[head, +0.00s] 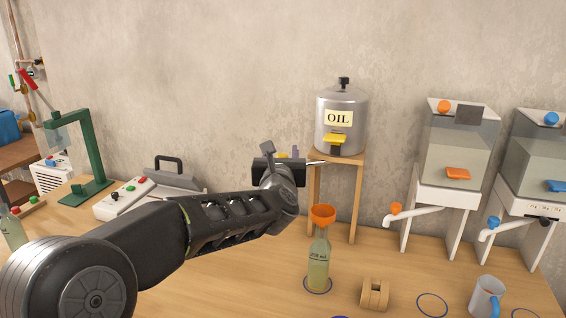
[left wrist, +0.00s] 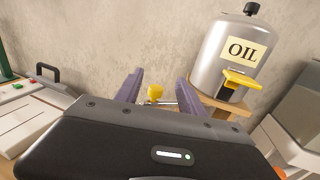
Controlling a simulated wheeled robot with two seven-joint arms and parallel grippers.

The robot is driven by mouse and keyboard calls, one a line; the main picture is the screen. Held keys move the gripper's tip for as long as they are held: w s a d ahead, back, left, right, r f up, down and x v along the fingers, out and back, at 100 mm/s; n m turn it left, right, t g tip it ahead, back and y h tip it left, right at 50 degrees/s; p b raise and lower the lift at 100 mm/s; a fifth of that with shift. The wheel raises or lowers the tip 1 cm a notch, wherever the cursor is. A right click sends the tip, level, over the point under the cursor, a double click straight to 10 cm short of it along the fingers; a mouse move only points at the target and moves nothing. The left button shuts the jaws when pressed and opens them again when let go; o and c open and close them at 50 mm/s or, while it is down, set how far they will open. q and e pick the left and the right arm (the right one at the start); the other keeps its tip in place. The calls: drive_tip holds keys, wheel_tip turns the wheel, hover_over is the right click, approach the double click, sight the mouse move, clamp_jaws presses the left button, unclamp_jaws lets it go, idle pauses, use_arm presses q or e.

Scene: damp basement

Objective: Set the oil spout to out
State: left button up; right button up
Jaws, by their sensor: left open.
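The silver oil can (head: 342,108), labelled OIL, stands on a wooden stand (head: 312,200) and also shows in the left wrist view (left wrist: 222,62). A yellow lever (head: 334,138) is on its front. A thin metal spout (head: 317,162) runs left from the can's base, and its far part is hidden behind my wrist. In the left wrist view a yellow knob (left wrist: 155,91) is at the spout's end. My left gripper (head: 290,153) is open; its purple fingers show on either side of the knob in the left wrist view, with no clear contact. My right gripper is not in view.
A bottle with an orange funnel (head: 322,215) stands on a ringed mark before the stand. A green press (head: 95,150) and a control box are left.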

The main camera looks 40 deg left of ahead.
use_arm(q)
wheel_tip(320, 180, down, 3)
drive_tip(key=shift+w+a+f+b, duration=0.1)
drive_tip(key=shift+f+b, duration=0.05)
drive_tip(key=shift+b, duration=0.9)
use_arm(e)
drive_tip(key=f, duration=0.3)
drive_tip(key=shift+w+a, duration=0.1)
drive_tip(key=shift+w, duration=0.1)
use_arm(q)
drive_tip(key=p+x, duration=0.2)
drive_tip(key=x, duration=0.5)
drive_tip(key=shift+w+a+p, duration=0.2)
drive_tip(key=shift+w+p, duration=0.1)
drive_tip(key=shift+p, duration=0.05)
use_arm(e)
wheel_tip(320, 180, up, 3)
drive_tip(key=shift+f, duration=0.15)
use_arm(q)
drive_tip(key=shift+c, duration=0.5)
